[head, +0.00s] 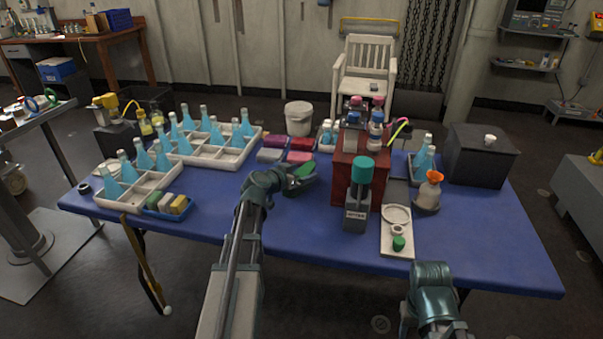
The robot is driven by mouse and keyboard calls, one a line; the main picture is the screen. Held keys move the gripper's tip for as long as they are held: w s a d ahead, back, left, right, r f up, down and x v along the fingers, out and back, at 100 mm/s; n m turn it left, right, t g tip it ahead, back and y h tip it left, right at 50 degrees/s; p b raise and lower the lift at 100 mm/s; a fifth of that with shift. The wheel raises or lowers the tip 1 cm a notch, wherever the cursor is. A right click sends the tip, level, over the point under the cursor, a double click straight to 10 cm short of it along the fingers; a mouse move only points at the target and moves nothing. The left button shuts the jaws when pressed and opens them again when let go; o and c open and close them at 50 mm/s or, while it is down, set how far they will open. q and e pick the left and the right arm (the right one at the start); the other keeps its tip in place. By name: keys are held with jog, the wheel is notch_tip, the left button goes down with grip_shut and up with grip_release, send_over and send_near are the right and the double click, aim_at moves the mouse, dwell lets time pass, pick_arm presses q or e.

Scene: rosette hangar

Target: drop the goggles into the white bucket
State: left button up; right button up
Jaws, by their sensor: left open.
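The white bucket (299,121) stands upright at the back of the blue table, left of the dark red box. My left gripper (305,180) is open over the middle of the table, in front of the bucket and apart from it. A small green thing (303,170) shows at its jaws, partly hidden by the fingers. I cannot tell whether it is the goggles, and I make out no goggles clearly elsewhere. My right arm shows at the bottom right, in front of the table, but its gripper is not visible.
Colored blocks (272,155) lie between the bucket and my left gripper. White crates (231,153) of blue bottles stand at left. The dark red box (346,168) and a teal-capped grey bottle (357,205) stand close right. The front middle of the blue table (300,232) is clear.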

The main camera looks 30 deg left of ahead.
pick_arm(q)
jog(key=shift+r, duration=0.2)
jog(key=p+v, duration=0.4)
jog(key=v, duration=0.6)
jog(key=shift+s+r, duration=0.1)
jog(key=shift+s, duration=0.15)
jog(key=shift+o, duration=0.2)
jog(key=shift+s+a+r, duration=0.1)
jog(key=shift+s+r, duration=0.1)
jog(key=shift+s, duration=0.5)
jog(key=shift+w+p, duration=0.1)
jog(key=shift+p, duration=0.25)
